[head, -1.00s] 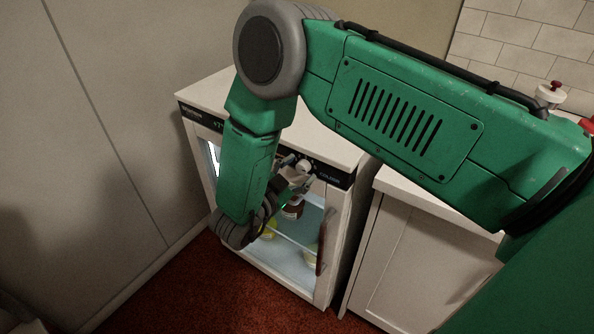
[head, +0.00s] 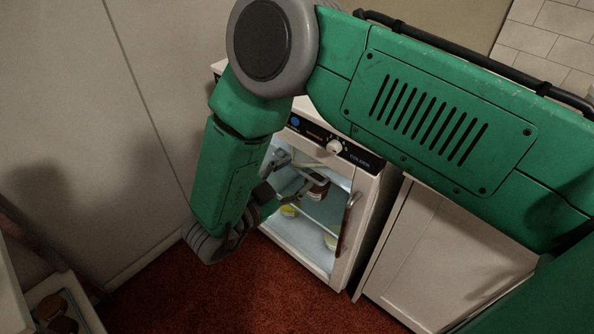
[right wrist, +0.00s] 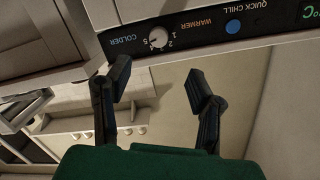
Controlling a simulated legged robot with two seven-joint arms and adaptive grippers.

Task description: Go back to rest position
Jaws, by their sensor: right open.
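My right arm crosses the head view, with its gripper (head: 293,176) at the front of a small white fridge (head: 373,195). The gripper is open, and its jaws look empty. In the right wrist view its two fingers (right wrist: 158,82) are spread apart below the fridge's control panel (right wrist: 205,32). In the head view, I cannot tell whether the fingertips are inside the fridge. My left gripper is not in view.
A brown jar (head: 318,186) and yellowish items (head: 289,211) show in the fridge's lit interior. White cabinets (head: 430,250) stand to its right. A bin-like white compartment (head: 88,316) with round brown items is at lower left. Red carpet (head: 240,295) is open in front.

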